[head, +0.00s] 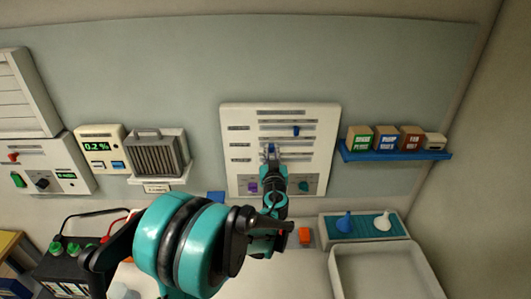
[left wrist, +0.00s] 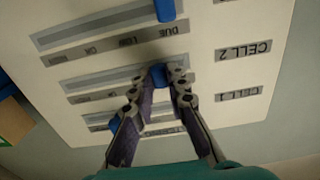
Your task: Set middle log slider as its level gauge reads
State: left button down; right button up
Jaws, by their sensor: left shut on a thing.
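The white log panel (head: 320,115) on the wall carries several slider rows. In the left wrist view it appears upside down, with CELL 1 (left wrist: 245,95) and CELL 2 (left wrist: 243,50) labels. The middle slider's blue knob (left wrist: 158,75) is in the CELL 2 row, near the label end of its slot. My left gripper (left wrist: 160,82) is shut on this knob; in the head view the gripper (head: 272,158) covers part of the panel. The CELL 1 knob (head: 296,131) is farther right. Another knob (left wrist: 165,10) shows in the adjacent row. I cannot make out a level gauge.
A meter reading 0.2 % (head: 96,146) and a grey ribbed unit (head: 155,155) are left of the panel. A blue shelf (head: 395,155) with small boxes is to the right. Below it are a tray with funnels (head: 335,240) and a white basin (head: 385,250).

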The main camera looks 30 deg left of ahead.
pick_arm(q)
jog(key=w+d, duration=0.1)
jog(key=d, duration=0.1)
jog(key=shift+w+d, duration=0.4)
jog(key=shift+s+a, duration=0.1)
jog(key=shift+a, duration=0.05)
jog(key=c, duration=1.5)
grip_release()
jog(key=shift+s, duration=0.1)
jog(key=v, duration=1.2)
